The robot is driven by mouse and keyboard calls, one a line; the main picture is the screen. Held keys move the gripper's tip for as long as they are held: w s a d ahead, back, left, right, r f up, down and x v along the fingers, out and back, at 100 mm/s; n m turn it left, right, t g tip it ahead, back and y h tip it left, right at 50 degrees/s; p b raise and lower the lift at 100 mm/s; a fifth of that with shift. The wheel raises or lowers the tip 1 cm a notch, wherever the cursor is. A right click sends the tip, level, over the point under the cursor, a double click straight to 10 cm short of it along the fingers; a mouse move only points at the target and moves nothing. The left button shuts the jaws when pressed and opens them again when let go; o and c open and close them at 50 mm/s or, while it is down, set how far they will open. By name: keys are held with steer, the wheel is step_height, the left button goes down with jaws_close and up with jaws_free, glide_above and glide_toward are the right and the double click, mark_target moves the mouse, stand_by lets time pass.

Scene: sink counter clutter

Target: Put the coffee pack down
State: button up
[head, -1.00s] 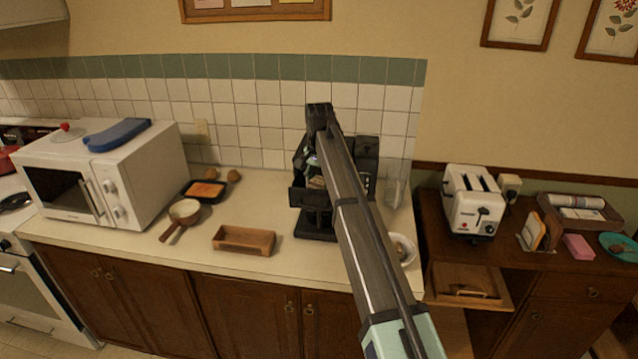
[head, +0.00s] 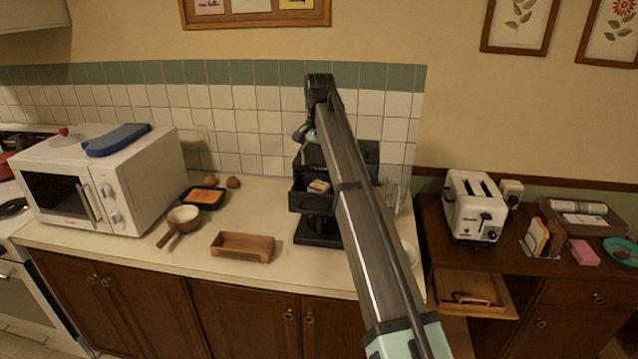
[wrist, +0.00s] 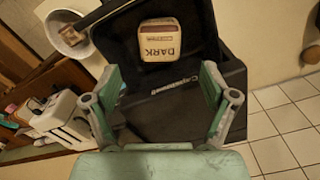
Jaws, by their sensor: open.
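The coffee pack (head: 318,186), a small light block with a brown label reading "DARK", lies in the open dark tray of the black coffee machine (head: 318,229). In the wrist view the coffee pack (wrist: 160,40) sits inside the black tray (wrist: 190,70), beyond my fingertips. My gripper (wrist: 158,82) is open and empty, with its two green fingers spread apart and clear of the pack. In the head view my gripper (head: 304,133) is above the tray, partly hidden by my arm, which also covers the machine's right side.
A wooden box (head: 243,247), a pan (head: 181,217) and a black dish (head: 203,197) stand left of the machine. A glass (head: 394,195) and a white bowl (head: 410,253) are close on its right. Bare counter lies between box and machine.

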mark_target(319, 184)
steer(key=shift+r+b, duration=0.35)
steer(key=shift+r, duration=1.6)
